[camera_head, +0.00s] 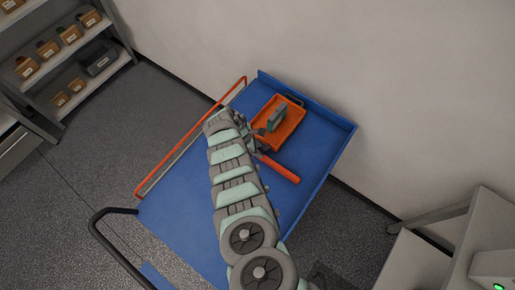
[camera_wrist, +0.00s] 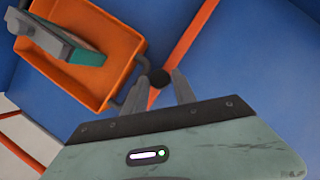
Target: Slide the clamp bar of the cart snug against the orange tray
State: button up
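The orange tray (camera_head: 262,141) lies on the blue cart (camera_head: 313,140), with a grey block-like device standing in it; the tray also shows in the wrist view (camera_wrist: 128,38). The orange clamp bar (camera_head: 280,170) lies across the cart deck on the near side of the tray. In the wrist view the bar (camera_wrist: 192,45) is apart from the tray, with a strip of blue deck between them. A dark round knob (camera_wrist: 158,77) sits on the bar. My gripper (camera_wrist: 159,77) is open, its fingertips on either side of the knob. My arm hides the bar's left part in the head view.
A dark tray handle (camera_wrist: 130,96) is close to my left finger. A raised blue wall (camera_head: 310,96) edges the cart's far side, and an orange rail (camera_head: 180,148) runs along its left. Shelving with small boxes (camera_head: 69,34) stands at upper left.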

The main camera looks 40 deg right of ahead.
grip_shut()
dwell(1.0)
